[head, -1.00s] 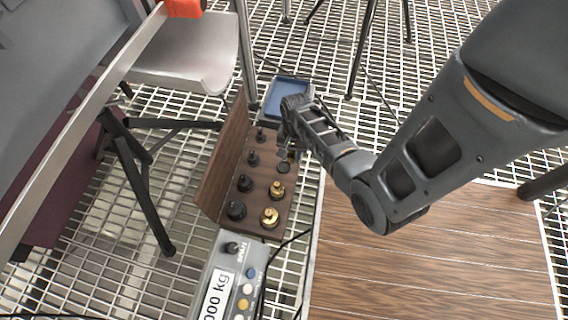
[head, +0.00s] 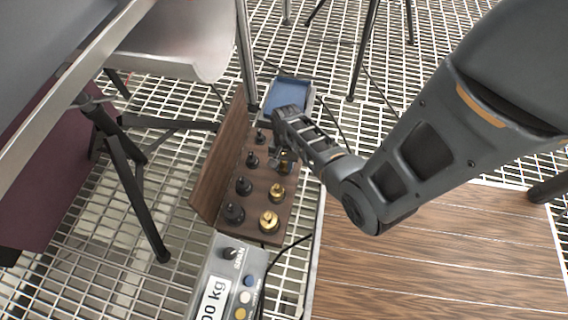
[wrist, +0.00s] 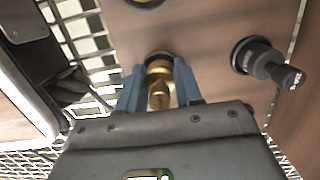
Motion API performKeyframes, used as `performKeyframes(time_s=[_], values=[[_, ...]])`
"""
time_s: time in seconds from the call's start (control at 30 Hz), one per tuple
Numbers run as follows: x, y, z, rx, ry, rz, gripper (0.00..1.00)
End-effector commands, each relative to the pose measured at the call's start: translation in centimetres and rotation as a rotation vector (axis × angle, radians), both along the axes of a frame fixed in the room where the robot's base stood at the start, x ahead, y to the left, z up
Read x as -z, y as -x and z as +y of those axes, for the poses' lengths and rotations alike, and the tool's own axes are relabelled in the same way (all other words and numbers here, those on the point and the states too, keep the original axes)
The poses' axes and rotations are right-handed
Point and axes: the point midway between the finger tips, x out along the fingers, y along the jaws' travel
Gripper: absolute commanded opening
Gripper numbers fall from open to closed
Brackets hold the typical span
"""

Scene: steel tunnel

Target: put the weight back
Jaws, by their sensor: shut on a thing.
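The wooden weight box (head: 250,229) stands on the left of my arm, with its lid open to the left. In the wrist view my gripper (wrist: 159,80) has its two blue fingers shut around a small brass weight (wrist: 159,92). The weight is over a dark round socket in the box; I cannot tell whether it is seated. In the head view the gripper (head: 284,152) is over the right row of the box, partly hiding the held weight. Two brass weights (head: 269,222) stand nearer in that row.
A blue tray (head: 291,94) lies behind the box. A grey control unit (head: 233,283) with buttons and a cable is in front. Metal legs stand around.

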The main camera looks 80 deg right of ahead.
Motion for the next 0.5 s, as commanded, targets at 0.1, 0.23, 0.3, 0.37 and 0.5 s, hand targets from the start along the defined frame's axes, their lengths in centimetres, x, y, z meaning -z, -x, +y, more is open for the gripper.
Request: performKeyframes(time_s=[0.1, 0.23, 0.3, 0.37, 0.5], values=[[0.13, 0.01, 0.01, 0.0, 0.0, 0.0, 0.42], [0.13, 0.01, 0.01, 0.0, 0.0, 0.0, 0.54], [0.13, 0.01, 0.01, 0.0, 0.0, 0.0, 0.6], [0.12, 0.01, 0.01, 0.0, 0.0, 0.0, 0.6], [0.11, 0.01, 0.01, 0.0, 0.0, 0.0, 0.6]])
